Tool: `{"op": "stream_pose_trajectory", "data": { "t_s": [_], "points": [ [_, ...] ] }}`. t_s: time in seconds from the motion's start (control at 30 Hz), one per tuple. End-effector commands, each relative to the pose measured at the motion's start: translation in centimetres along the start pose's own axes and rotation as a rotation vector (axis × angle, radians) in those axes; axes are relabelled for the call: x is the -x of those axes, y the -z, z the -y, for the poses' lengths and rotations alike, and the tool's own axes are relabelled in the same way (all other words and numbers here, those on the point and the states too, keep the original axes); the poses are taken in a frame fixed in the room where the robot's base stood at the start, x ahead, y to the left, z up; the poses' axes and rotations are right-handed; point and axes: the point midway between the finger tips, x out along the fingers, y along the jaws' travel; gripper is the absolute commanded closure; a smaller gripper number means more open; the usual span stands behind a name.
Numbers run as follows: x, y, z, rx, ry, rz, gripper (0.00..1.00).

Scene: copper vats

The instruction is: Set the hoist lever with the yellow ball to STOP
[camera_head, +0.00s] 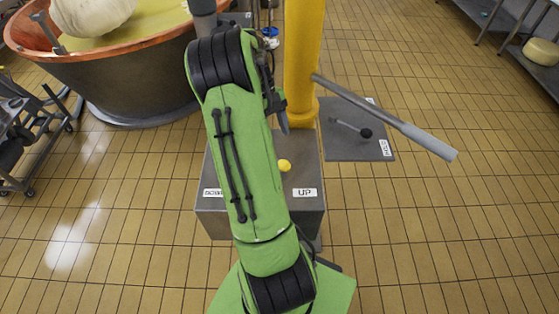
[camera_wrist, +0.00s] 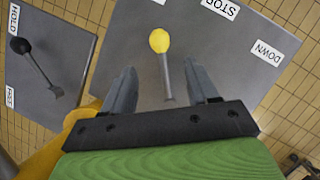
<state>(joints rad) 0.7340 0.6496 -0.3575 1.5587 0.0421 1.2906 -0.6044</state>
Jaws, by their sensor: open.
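The hoist lever's yellow ball (camera_head: 284,165) stands above a grey box (camera_head: 262,203) with a DOWN label (camera_head: 213,192), partly hidden by my arm, and an UP label (camera_head: 305,192). In the wrist view the yellow ball (camera_wrist: 159,40) tops a thin grey shaft, pointing toward a cut-off label (camera_wrist: 160,1) at the top edge. The STOP label (camera_wrist: 220,8) is right of that, and DOWN (camera_wrist: 267,52) further right. My gripper (camera_wrist: 158,68) is open, its fingers on either side of the shaft in the picture. No contact shows. STOP is hidden in the head view.
A black-ball lever (camera_head: 366,132) sits on a grey plate beside the yellow post (camera_head: 303,60), with HOLD (camera_wrist: 14,18) and another label in the wrist view. A grey bar (camera_head: 390,118) sticks out from the post. A copper vat (camera_head: 130,85) stands left. Tiled floor is clear at right.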

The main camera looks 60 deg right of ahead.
Motion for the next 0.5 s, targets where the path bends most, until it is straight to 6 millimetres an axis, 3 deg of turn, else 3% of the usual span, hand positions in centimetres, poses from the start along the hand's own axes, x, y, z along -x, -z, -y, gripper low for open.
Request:
{"op": "stream_pose_trajectory", "data": {
  "t_s": [0.1,0.3,0.5],
  "points": [
    [-3.3,0.0,0.1,0.0,0.003,0.005,0.41],
    [-7.8,0.0,0.1,0.0,0.002,0.003,0.41],
    [-9.7,0.0,0.0,0.0,0.0,-0.001,0.41]
  ]
}}
